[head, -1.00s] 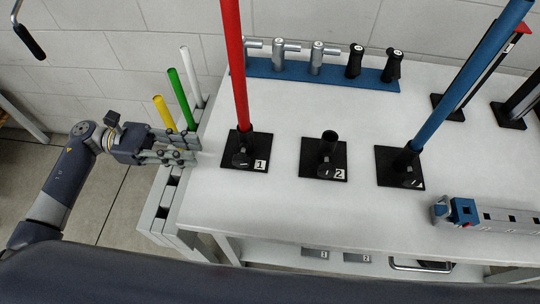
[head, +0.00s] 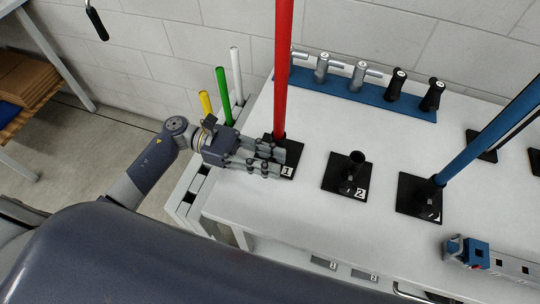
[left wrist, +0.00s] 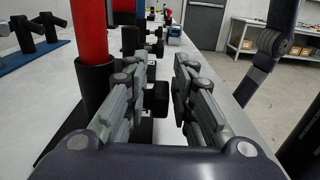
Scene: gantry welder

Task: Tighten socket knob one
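Socket one (head: 295,150) is a black square base with a white label "1" near the table's left front; the red rod (head: 281,75) stands upright in it. My left gripper (head: 279,162) reaches over this base from the left and hides most of it, including the knob. In the left wrist view the left gripper (left wrist: 161,75) is open. A black knob (left wrist: 158,98) shows in the gap between its fingers, apart from the right finger; contact with the left finger is unclear. The red rod (left wrist: 90,30) and its black tube stand just left of the fingers. My right gripper is not seen.
Socket two (head: 346,175) is empty to the right, and a blue rod (head: 490,125) leans in the socket beyond it. A blue rack (head: 380,101) with several fittings lies behind. Yellow, green (head: 222,90) and white rods stand left of the table.

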